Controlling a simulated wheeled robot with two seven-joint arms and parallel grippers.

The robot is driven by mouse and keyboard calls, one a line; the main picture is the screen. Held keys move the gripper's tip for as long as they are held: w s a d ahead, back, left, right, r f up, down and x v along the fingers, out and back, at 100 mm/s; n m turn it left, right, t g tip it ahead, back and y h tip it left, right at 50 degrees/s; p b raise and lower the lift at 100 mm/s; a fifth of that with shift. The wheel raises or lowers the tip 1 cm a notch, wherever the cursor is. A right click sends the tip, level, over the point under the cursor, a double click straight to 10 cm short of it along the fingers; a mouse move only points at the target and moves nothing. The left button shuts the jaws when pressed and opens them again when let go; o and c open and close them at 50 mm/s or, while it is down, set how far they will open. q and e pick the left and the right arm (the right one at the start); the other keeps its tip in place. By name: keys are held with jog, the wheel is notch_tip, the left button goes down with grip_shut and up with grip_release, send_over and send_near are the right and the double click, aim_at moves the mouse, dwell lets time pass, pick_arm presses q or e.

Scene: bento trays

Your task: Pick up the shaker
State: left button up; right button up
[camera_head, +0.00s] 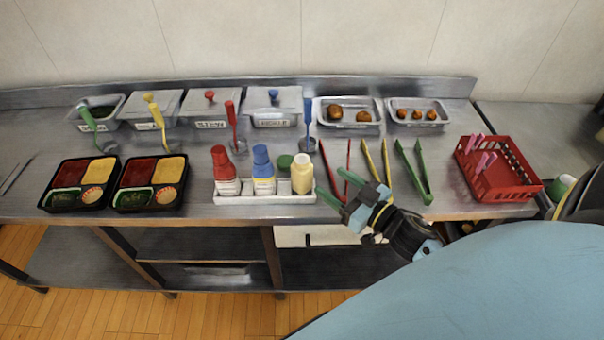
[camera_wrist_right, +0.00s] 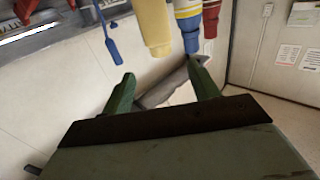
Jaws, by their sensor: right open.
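A pale yellow shaker-like bottle (camera_head: 302,176) stands upright at the right end of a white caddy (camera_head: 265,198). My right gripper (camera_head: 329,182) is open and empty just to the right of it, fingers pointing left towards it. In the right wrist view the pale yellow bottle (camera_wrist_right: 153,25) appears upside down, beyond the open fingertips of my right gripper (camera_wrist_right: 162,72) and apart from them. A blue-capped bottle (camera_head: 263,172), a red-capped bottle (camera_head: 225,172) and a green-topped item (camera_head: 285,161) share the caddy. My left gripper is out of view.
Red tongs (camera_head: 348,160), yellow tongs (camera_head: 369,163) and green tongs (camera_head: 413,172) lie right of the caddy. A red basket (camera_head: 500,187) stands farther right. Two filled bento trays (camera_head: 73,208) (camera_head: 147,208) sit left. Several metal containers and ladles line the back.

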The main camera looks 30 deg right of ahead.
aim_at(296, 158)
jog(key=x, duration=0.7)
jog(key=shift+f+x, duration=0.2)
jog(key=shift+x, duration=2.55)
jog(key=c, duration=0.9)
jog(key=shift+c, duration=0.5)
jog(key=shift+r, duration=0.15)
